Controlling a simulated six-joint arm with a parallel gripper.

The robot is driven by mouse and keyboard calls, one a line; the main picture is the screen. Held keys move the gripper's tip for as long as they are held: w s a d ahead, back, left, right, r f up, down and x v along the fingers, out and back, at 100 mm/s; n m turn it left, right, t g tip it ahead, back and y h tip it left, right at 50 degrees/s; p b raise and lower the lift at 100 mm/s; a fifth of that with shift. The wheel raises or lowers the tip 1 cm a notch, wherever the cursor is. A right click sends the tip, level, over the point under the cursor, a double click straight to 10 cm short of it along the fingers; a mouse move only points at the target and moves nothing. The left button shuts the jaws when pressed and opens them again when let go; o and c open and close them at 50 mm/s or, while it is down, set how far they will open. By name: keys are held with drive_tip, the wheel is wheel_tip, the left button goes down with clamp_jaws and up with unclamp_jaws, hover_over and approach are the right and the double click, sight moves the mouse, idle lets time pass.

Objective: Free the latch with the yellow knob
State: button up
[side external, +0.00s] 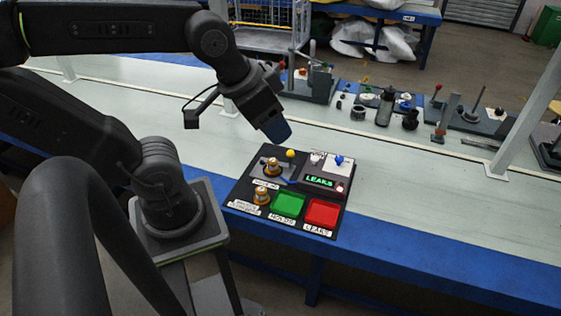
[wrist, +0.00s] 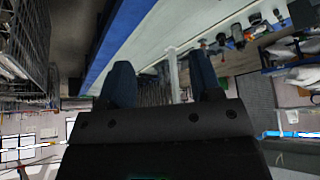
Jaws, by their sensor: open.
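The yellow knob (side external: 290,153) is a small ball at the back edge of a black panel (side external: 241,190) in the side view. A grey latch or clamp part (side external: 285,180) lies just in front of it, beside a brass fitting; its exact position is too small to tell. My gripper (side external: 277,132) hangs above and behind the panel, its blue fingers apart from the knob. The wrist view shows my gripper (wrist: 160,62) with both fingers spread and nothing between them. The knob and panel are not seen in the wrist view.
The panel also carries a blue knob (side external: 339,160), a lit LEAKS display (side external: 319,182), a second brass fitting (side external: 262,194), a green square (side external: 288,205) and a red square (side external: 322,212). Several tools and fixtures stand behind on the bench (side external: 400,165). The bench right of the panel is clear.

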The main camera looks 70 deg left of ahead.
drive_tip(key=w+a+n+g, duration=0.1)
drive_tip(key=w+a, duration=0.2)
drive_tip(key=w, duration=0.3)
drive_tip(key=n+g, duration=0.5)
drive_tip(key=n, duration=0.1)
hover_over(291, 152)
wheel_tip(291, 152, down, 28)
drive_tip(key=f, duration=1.4)
drive_tip(key=shift+w+a+f, duration=0.1)
drive_tip(key=shift+a+f, duration=0.1)
drive_tip(key=shift+a, duration=0.15)
clamp_jaws()
